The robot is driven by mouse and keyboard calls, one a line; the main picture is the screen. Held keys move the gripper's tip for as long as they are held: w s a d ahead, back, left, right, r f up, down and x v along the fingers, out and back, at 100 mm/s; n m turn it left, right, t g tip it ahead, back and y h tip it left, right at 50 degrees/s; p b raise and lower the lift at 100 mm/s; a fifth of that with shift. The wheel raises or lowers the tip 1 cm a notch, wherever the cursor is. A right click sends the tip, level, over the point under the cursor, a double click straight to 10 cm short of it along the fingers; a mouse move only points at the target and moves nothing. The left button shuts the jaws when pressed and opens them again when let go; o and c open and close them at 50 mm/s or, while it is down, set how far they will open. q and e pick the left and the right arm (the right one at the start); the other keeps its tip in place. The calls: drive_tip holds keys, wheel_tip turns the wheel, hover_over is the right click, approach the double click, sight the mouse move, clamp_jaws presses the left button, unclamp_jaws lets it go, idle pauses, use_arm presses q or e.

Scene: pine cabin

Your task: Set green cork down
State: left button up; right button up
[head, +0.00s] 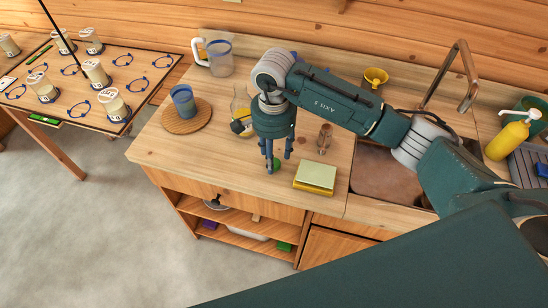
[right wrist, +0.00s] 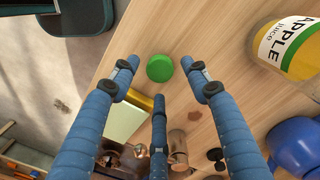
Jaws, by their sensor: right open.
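The green cork (right wrist: 160,68) rests on the wooden worktop in the right wrist view, between and just beyond the fingertips. In the head view only a small green part of it (head: 277,163) shows beside the fingers. My right gripper (head: 278,168) points down over the worktop near its front edge. Its three blue fingers are spread around the cork in the right wrist view (right wrist: 158,78), and none visibly grips it. My left gripper is not in view.
An apple juice bottle (right wrist: 288,48) stands close to the gripper. A blue cup (head: 183,102) on a round board (head: 186,127) is at left. The sink (head: 385,178) lies right.

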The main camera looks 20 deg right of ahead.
wheel_tip(320, 180, up, 10)
drive_tip(key=b, duration=0.3)
drive_tip(key=shift+r, duration=0.25)
